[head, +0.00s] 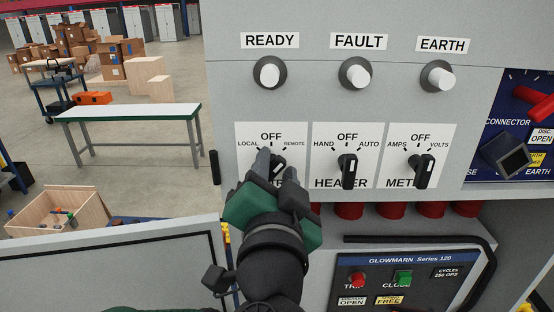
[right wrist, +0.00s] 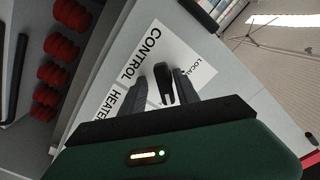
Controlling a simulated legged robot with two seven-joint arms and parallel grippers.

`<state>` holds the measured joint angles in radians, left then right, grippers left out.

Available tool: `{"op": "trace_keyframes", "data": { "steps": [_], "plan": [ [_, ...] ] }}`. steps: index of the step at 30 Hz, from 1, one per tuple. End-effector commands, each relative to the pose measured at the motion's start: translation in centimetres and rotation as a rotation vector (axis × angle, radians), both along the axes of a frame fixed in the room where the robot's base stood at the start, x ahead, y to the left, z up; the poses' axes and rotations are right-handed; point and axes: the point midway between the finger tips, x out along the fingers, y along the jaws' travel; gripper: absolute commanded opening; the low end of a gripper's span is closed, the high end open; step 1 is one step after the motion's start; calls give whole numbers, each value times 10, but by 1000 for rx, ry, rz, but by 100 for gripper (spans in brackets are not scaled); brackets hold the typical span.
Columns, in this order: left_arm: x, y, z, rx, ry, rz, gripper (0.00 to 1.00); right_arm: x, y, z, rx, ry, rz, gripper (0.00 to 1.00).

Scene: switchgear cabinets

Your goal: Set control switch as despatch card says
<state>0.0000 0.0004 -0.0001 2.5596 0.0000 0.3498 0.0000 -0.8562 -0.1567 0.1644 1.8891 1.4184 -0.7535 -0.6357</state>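The control switch is on the left plate of the grey panel, marked OFF, LOCAL and REMOTE. In the head view my right gripper (head: 269,163) covers most of it and part of its label. In the right wrist view the black knob of the control switch (right wrist: 163,83) stands between the two fingers of my right gripper (right wrist: 158,92). The fingers are apart, with a gap visible beside the knob, so I see no firm grip. The knob's setting is hard to read. No despatch card can be made out. My left gripper is not in view.
The heater switch (head: 348,172) and meter switch (head: 424,172) sit to the right. Three white lamps, READY (head: 270,73), FAULT (head: 355,74) and EARTH (head: 438,77), are above. Below is a breaker front (head: 400,268) with a black handle bar. A green-edged table (head: 130,113) stands back left.

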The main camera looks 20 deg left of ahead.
Motion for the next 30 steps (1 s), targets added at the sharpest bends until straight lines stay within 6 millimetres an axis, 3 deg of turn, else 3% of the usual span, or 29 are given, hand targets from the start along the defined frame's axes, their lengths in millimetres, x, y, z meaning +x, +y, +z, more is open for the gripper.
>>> {"op": "trace_keyframes", "data": {
  "steps": [6, 15, 30],
  "plan": [
    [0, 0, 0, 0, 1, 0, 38, 1, 1, 0, 0, 1, 2, 37],
    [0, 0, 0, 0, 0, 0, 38, 2, 0, 1, 2, 0, 2, 0],
    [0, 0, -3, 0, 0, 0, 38, 3, -1, 2, 106, 27, -2, 0]
  ]
}}
